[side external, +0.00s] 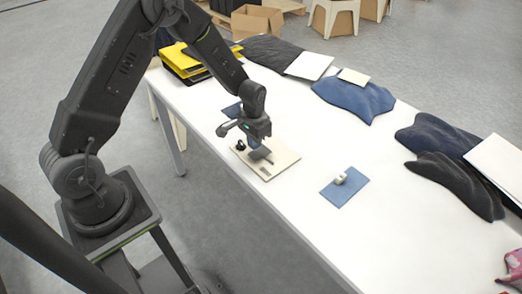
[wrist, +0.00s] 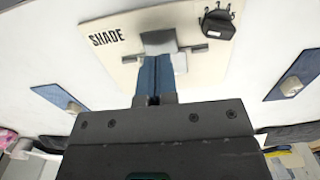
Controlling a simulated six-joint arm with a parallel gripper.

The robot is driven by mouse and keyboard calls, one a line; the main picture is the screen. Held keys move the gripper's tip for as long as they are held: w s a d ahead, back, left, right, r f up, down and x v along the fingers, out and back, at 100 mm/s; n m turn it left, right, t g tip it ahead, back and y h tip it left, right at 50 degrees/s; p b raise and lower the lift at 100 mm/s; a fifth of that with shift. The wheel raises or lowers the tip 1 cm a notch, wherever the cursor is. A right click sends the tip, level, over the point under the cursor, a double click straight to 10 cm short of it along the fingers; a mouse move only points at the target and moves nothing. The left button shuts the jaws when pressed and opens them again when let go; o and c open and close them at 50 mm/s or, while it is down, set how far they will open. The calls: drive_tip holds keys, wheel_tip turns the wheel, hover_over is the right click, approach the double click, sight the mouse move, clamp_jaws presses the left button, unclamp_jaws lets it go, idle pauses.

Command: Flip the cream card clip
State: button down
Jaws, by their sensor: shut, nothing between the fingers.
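The cream card (side external: 278,167) lies flat on the white table, below my gripper (side external: 262,156). In the wrist view the card (wrist: 122,62) carries the black word SHADE. A grey clip-like part (wrist: 158,40) sits at its middle, with small grey ends showing on both sides. A small black piece (wrist: 217,24) sits near the card's edge; it also shows in the side view (side external: 240,146). My gripper (wrist: 158,58) is shut and empty, its blue fingers over the grey part and hiding some of it. I cannot tell whether they touch it.
A blue card (side external: 345,194) with a pale clip (side external: 340,179) lies to the right. Another blue card (side external: 231,111) is partly behind my gripper. Dark and blue cloths (side external: 352,99) line the far edge. Yellow items (side external: 183,63) sit far left.

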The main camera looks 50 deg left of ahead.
drive_tip(key=shift+r, duration=2.05)
drive_tip(key=shift+r, duration=0.1)
wheel_tip(320, 180, up, 6)
drive_tip(key=r, duration=0.1)
hover_over(255, 154)
drive_tip(key=s+d, duration=0.1)
drive_tip(key=s+d+r+t, duration=0.2)
drive_tip(key=s+r, duration=0.3)
drive_tip(key=r, duration=0.4)
drive_tip(key=s+d+r+t, duration=0.1)
drive_tip(key=s+r, duration=0.3)
drive_tip(key=s, duration=0.4)
drive_tip(key=s+d+r+t, duration=0.2)
drive_tip(key=s+r, duration=0.3)
drive_tip(key=s, duration=0.3)
drive_tip(key=shift+s+d+t, duration=0.3)
drive_tip(key=shift+s+d, duration=0.05)
drive_tip(key=shift+d, duration=0.1)
